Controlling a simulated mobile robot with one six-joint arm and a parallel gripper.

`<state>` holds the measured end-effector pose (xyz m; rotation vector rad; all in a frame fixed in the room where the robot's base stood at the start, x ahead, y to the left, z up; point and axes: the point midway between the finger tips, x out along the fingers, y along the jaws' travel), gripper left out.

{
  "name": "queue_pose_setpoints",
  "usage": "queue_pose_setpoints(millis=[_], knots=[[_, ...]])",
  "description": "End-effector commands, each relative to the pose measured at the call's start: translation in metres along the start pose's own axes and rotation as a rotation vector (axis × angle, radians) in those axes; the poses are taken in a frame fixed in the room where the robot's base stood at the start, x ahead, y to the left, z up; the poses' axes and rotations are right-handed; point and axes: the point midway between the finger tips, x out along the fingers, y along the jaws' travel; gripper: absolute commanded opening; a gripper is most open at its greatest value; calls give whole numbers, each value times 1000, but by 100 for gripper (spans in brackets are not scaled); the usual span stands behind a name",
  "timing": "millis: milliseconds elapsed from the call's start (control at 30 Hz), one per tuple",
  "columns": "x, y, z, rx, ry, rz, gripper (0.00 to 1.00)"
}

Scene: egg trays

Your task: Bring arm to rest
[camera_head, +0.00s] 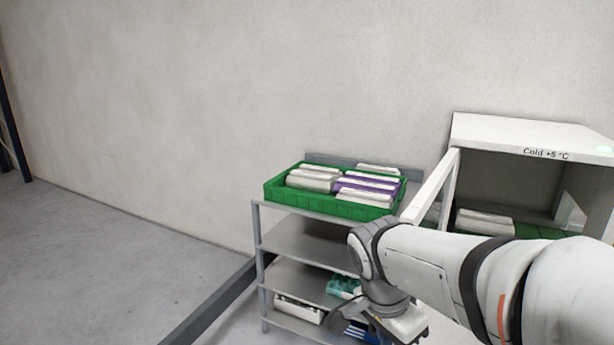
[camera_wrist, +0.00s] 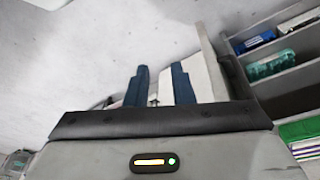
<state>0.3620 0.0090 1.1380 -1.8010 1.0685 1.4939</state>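My arm reaches in from the right in the head view and bends downward in front of the shelf rack (camera_head: 305,238). In the wrist view my gripper (camera_wrist: 160,84) shows two dark blue fingers standing apart. I see nothing clearly held between them; a pale shape shows in the gap, apparently background. In the head view the gripper end is low and partly hidden by my wrist, so I cannot make out its fingers there. A green crate (camera_head: 335,205) on the rack's top holds several white and purple egg cartons (camera_head: 365,190), clear of my gripper.
A white cabinet (camera_head: 500,130) marked "Cold +5 °C" stands open at right, with a pale carton (camera_head: 484,222) inside. Its door (camera_head: 432,188) juts toward the rack. Lower shelves hold a teal item (camera_head: 343,287) and a white box (camera_head: 298,308). Open floor (camera_head: 110,265) lies left.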

Motion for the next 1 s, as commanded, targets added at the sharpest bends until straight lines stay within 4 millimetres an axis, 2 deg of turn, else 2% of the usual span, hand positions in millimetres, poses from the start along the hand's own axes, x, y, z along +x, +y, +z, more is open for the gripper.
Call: queue_pose_setpoints(millis=[200,500,700,1000], knots=[[4,27,10,-377,-27,-123,22],[11,51,24,-838,45,-275,22],[13,56,26,-958,80,-306,22],[13,56,26,-969,82,-308,22]])
